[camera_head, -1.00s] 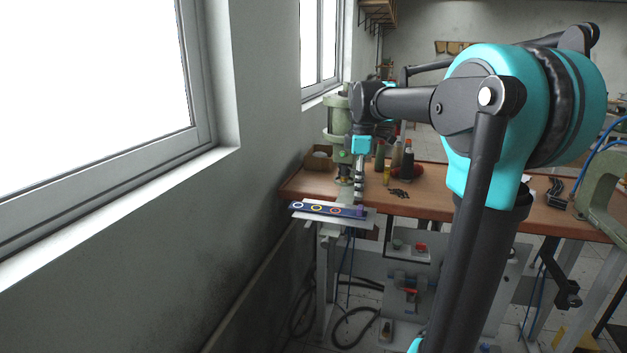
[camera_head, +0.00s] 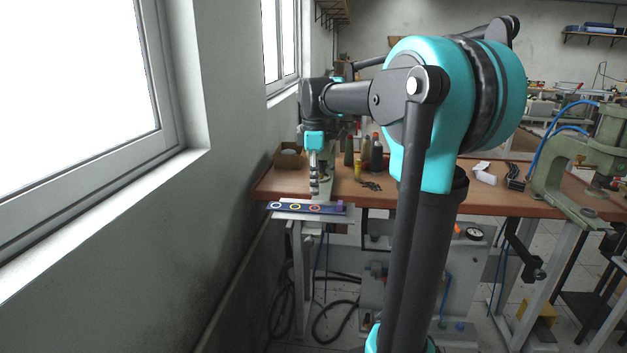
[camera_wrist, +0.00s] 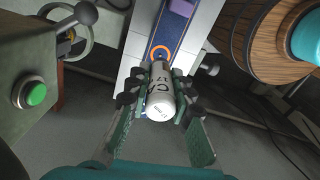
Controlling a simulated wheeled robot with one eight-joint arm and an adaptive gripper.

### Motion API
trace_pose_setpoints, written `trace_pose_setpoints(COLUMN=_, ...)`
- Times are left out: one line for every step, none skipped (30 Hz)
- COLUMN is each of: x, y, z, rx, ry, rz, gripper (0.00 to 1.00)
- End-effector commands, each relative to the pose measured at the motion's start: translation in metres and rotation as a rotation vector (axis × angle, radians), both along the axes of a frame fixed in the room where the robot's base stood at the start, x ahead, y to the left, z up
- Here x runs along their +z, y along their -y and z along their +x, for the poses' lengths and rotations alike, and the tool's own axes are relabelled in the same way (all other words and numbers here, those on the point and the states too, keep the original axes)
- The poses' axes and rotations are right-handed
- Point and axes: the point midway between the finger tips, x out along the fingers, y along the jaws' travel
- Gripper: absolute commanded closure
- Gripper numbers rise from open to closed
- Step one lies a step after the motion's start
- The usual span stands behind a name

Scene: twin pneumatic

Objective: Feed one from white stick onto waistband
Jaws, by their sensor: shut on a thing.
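The waistband (camera_head: 328,209) is a dark blue strip lying on a pale plate at the bench's front edge. A white ring (camera_head: 277,205), a yellow ring (camera_head: 296,206) and an orange-red ring (camera_head: 315,208) show on it. In the wrist view the waistband (camera_wrist: 181,12) runs up and away, with the orange ring (camera_wrist: 161,52) just beyond my gripper (camera_wrist: 157,88). My gripper is shut on a white cylinder with black lettering (camera_wrist: 160,97), apparently the white stick. In the head view my gripper (camera_head: 314,184) hangs above the orange-red ring. The cylinder hides part of the waistband.
A purple piece (camera_head: 340,205) sits at the waistband's right end. Several bottles (camera_head: 376,154) and a box (camera_head: 289,157) stand behind on the bench. A green machine (camera_head: 600,150) stands right. The wrist view shows a green button (camera_wrist: 36,94) at left.

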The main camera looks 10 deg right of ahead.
Motion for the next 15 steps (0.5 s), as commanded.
trace_pose_setpoints(x=-0.003, y=0.0, z=0.0, rx=0.0, ry=0.0, rz=0.0, gripper=1.0)
trace_pose_setpoints(x=-0.004, y=0.0, z=0.0, rx=0.0, ry=0.0, rz=0.0, gripper=1.0)
trace_pose_setpoints(x=-0.007, y=0.0, z=0.0, rx=0.0, ry=0.0, rz=0.0, gripper=1.0)
trace_pose_setpoints(x=-0.01, y=0.0, z=0.0, rx=0.0, ry=0.0, rz=0.0, gripper=1.0)
trace_pose_setpoints(x=-0.012, y=0.0, z=0.0, rx=0.0, ry=0.0, rz=0.0, gripper=1.0)
trace_pose_setpoints(x=-0.015, y=0.0, z=0.0, rx=0.0, ry=0.0, rz=0.0, gripper=1.0)
trace_pose_setpoints(x=-0.018, y=0.0, z=0.0, rx=0.0, ry=0.0, rz=0.0, gripper=1.0)
trace_pose_setpoints(x=-0.02, y=0.0, z=0.0, rx=0.0, ry=0.0, rz=0.0, gripper=1.0)
trace_pose_setpoints(x=-0.023, y=0.0, z=0.0, rx=0.0, ry=0.0, rz=0.0, gripper=1.0)
trace_pose_setpoints(x=-0.025, y=0.0, z=0.0, rx=0.0, ry=0.0, rz=0.0, gripper=1.0)
trace_pose_setpoints(x=-0.027, y=0.0, z=0.0, rx=0.0, ry=0.0, rz=0.0, gripper=1.0)
trace_pose_setpoints(x=-0.03, y=0.0, z=0.0, rx=0.0, ry=0.0, rz=0.0, gripper=1.0)
trace_pose_setpoints(x=-0.031, y=0.0, z=0.0, rx=0.0, ry=0.0, rz=0.0, gripper=1.0)
trace_pose_setpoints(x=-0.033, y=0.0, z=0.0, rx=0.0, ry=0.0, rz=0.0, gripper=1.0)
trace_pose_setpoints(x=-0.035, y=0.0, z=0.0, rx=0.0, ry=0.0, rz=0.0, gripper=1.0)
